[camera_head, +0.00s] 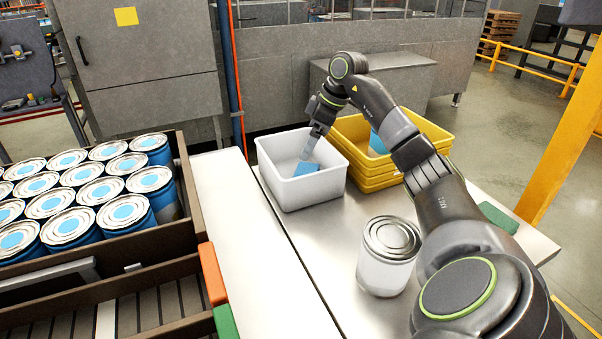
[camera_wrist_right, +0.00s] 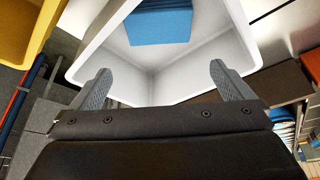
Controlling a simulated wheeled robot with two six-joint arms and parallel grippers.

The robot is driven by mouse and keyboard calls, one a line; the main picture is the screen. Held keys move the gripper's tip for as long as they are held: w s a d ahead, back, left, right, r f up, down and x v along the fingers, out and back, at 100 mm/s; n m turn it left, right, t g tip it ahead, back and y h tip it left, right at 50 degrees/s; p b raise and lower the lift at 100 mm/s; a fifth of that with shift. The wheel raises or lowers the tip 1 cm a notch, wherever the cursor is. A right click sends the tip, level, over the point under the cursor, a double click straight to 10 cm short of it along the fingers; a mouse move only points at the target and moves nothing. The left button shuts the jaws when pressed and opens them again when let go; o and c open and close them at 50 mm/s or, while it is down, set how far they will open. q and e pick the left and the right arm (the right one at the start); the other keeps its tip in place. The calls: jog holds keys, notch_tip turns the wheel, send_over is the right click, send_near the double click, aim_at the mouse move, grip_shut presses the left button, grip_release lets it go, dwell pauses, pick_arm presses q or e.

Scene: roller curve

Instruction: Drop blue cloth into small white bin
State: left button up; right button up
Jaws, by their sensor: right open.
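The small white bin (camera_head: 318,192) stands on the steel table, and its white inner walls fill much of the right wrist view (camera_wrist_right: 190,72). The blue cloth (camera_head: 316,182) lies inside it, seen as a flat blue patch in the right wrist view (camera_wrist_right: 158,24). My right gripper (camera_head: 309,152) reaches down over the bin. In the right wrist view its two fingers (camera_wrist_right: 160,82) are wide apart with nothing between them, clear of the cloth. My left gripper is in neither view.
Stacked yellow bins (camera_head: 362,180) stand right beside the white bin, with something blue (camera_head: 377,143) in the top one. A metal can (camera_head: 385,265) stands nearer on the table. A green item (camera_head: 497,217) lies at right. A crate of blue cans (camera_head: 90,190) is at left.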

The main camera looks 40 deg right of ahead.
jog(key=p+v, duration=0.3)
jog(key=v, duration=1.3)
jog(key=shift+s, duration=0.1)
